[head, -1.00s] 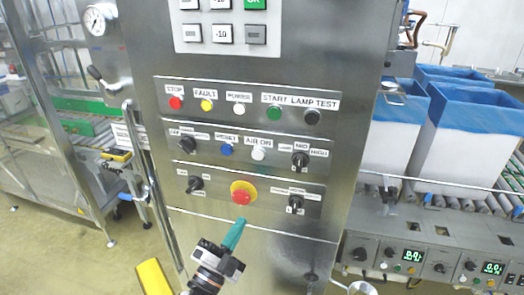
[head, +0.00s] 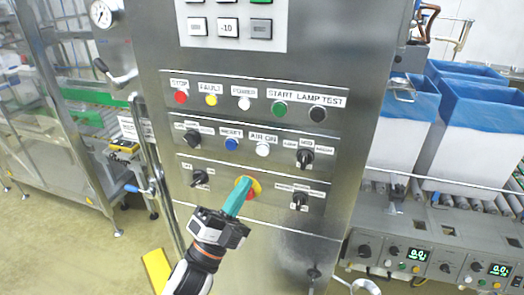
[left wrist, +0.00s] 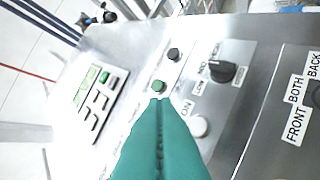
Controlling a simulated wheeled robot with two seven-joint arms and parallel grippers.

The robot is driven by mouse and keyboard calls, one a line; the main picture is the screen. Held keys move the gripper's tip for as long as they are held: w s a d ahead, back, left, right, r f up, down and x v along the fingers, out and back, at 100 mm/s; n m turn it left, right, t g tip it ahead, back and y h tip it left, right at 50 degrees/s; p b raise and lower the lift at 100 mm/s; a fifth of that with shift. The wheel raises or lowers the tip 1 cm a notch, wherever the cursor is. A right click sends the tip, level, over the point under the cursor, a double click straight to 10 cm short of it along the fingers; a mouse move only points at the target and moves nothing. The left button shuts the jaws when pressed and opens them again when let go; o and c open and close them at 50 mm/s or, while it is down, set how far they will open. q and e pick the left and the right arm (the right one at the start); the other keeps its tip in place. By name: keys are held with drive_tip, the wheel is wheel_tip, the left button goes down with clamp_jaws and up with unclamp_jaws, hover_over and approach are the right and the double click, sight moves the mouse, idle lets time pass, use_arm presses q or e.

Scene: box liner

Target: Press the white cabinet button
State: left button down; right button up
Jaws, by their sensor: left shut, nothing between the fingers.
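The steel cabinet has two white round buttons. One, under the POWER label (head: 244,104), is in the top row. The other, under the AIR ON label (head: 263,150), is in the middle row; a white button also shows right of my fingers in the left wrist view (left wrist: 199,126). My left gripper (head: 244,184) has teal fingers shut together and empty. In the head view its tips overlap the red and yellow emergency stop (head: 254,188), below the white buttons. In the left wrist view the fingertips (left wrist: 160,101) appear just below the green button (left wrist: 158,87). Contact cannot be told. My right gripper is not in view.
Red STOP (head: 181,97), yellow FAULT (head: 211,100) and blue RESET (head: 232,144) buttons sit close by. Black rotary knobs (head: 305,156) flank the rows. A keypad (head: 229,27) is above. Blue-lined white boxes (head: 478,140) stand on a conveyor at right.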

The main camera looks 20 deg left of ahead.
use_arm(q)
drive_tip(key=b, duration=0.1)
approach(265, 147)
drive_tip(key=x, duration=0.5)
drive_tip(key=shift+s+d+r, duration=0.15)
drive_tip(key=shift+s+r, duration=0.15)
drive_tip(key=shift+r, duration=0.1)
drive_tip(key=shift+w, duration=0.1)
idle(1.4)
drive_tip(key=shift+w+b, duration=0.3)
drive_tip(key=shift+b, duration=0.05)
drive_tip(key=shift+w, duration=0.35)
idle(0.6)
drive_tip(key=shift+s, duration=0.8)
